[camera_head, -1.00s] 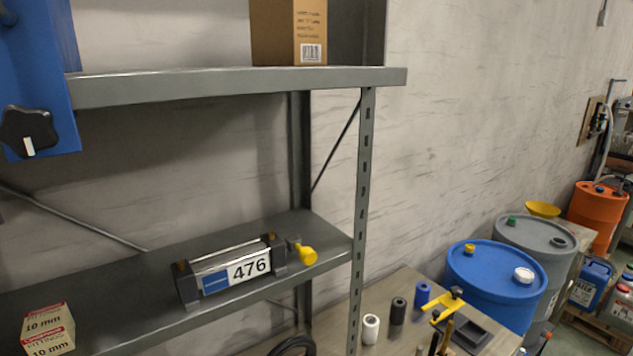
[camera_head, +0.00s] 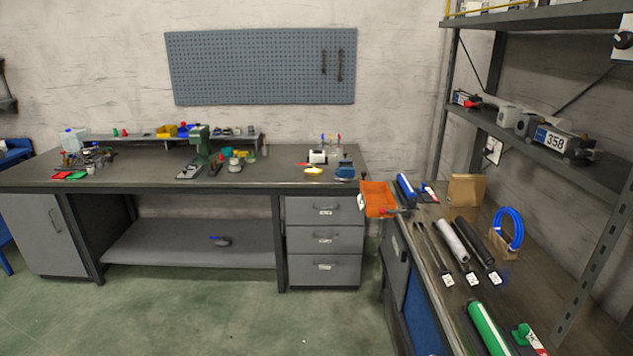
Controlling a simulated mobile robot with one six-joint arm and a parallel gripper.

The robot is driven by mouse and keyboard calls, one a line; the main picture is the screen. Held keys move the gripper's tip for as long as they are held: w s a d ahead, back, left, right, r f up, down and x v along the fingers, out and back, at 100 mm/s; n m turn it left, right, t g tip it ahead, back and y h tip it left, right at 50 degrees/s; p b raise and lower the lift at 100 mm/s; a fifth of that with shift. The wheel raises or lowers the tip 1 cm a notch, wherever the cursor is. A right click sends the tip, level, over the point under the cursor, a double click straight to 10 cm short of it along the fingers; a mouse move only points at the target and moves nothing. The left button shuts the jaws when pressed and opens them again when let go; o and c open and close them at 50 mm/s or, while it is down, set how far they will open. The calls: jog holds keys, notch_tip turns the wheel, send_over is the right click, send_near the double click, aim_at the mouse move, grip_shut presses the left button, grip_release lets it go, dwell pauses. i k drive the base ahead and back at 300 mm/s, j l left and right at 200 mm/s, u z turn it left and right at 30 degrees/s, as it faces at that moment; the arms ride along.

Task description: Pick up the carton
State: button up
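A small brown carton (camera_head: 466,190) stands upright on the right-hand workbench, near its far end and against the wall side. It is far from the camera, and any print on it is too small to read. My gripper and arm do not show in this view.
A long workbench (camera_head: 130,176) stands ahead. The green floor (camera_head: 190,315) is clear.

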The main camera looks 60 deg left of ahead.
aim_at(464, 190)
jog(key=u, duration=1.3)
jog(key=i+j+z, duration=0.7)
jog(key=i+j, duration=0.2)
jog(key=j, duration=0.15)
jog(key=i+j+z, duration=0.25)
jog(key=j, duration=0.2)
jog(key=i+j+z, duration=0.25)
jog(key=j, duration=0.2)
jog(key=j+z, duration=0.25)
jog(key=j, duration=0.25)
jog(key=i+j+z, duration=0.25)
jog(key=j, duration=0.3)
jog(key=j+z, duration=0.2)
jog(key=j, duration=0.35)
jog(key=i+j+z, duration=0.15)
jog(key=i, duration=0.35)
